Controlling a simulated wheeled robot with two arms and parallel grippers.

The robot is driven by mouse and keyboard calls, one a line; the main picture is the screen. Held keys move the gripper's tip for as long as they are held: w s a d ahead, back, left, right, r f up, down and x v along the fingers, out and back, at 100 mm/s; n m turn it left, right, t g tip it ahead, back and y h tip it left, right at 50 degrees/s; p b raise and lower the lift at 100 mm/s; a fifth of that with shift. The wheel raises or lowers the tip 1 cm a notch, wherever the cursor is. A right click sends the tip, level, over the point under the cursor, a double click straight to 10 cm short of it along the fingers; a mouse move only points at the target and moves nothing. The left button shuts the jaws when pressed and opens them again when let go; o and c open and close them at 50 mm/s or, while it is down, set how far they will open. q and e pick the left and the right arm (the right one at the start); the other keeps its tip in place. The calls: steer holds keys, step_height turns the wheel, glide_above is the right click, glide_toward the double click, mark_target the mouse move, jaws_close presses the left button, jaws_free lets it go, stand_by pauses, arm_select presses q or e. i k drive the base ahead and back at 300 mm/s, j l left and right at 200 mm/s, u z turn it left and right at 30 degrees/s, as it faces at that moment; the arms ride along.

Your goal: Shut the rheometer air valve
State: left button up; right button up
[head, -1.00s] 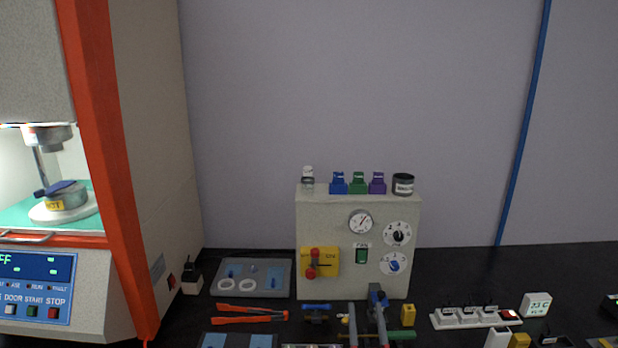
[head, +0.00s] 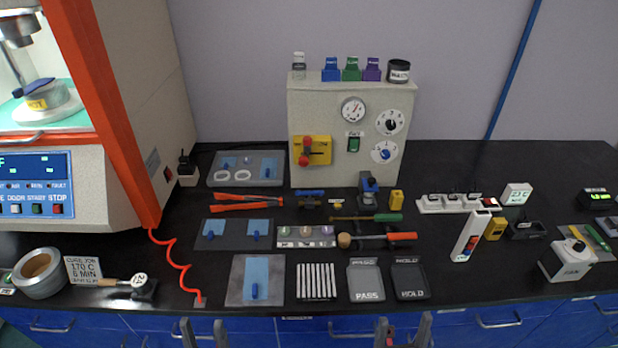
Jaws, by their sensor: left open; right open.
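The grey panel box (head: 299,112) stands at the back middle of the bench. On its front left is a yellow plate (head: 324,150) with a red lever (head: 305,150) that looks upright, with a round red end. I cannot read the small marks on the plate. A small blue-handled fitting (head: 310,193) lies on the bench before the box; I cannot tell whether it is a valve. My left gripper (head: 203,331) is open and empty at the bottom edge. My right gripper (head: 404,331) is open at the bottom edge. Both are well in front of the panel, touching nothing.
The rheometer (head: 150,80) with its red-orange frame stands at the left, a red coiled hose (head: 178,266) before it. Tools, trays and plates crowd the middle bench. Blue drawers (head: 270,331) with handles run below the front edge. Bare black bench (head: 460,170) lies right of the panel.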

mark_target(299, 192)
steer(key=l+u, duration=0.15)
steer(key=u, duration=0.25)
steer(key=l+u, duration=0.15)
steer(key=u, duration=0.25)
steer(key=l+u, duration=0.15)
steer(key=u, duration=0.3)
steer(key=k+l+u, duration=0.1)
steer(key=u, duration=0.3)
steer(key=k+l, duration=0.2)
steer(key=l, duration=0.15)
steer(key=k+l, duration=0.2)
steer(key=l, duration=0.15)
steer(key=i+l, duration=0.4)
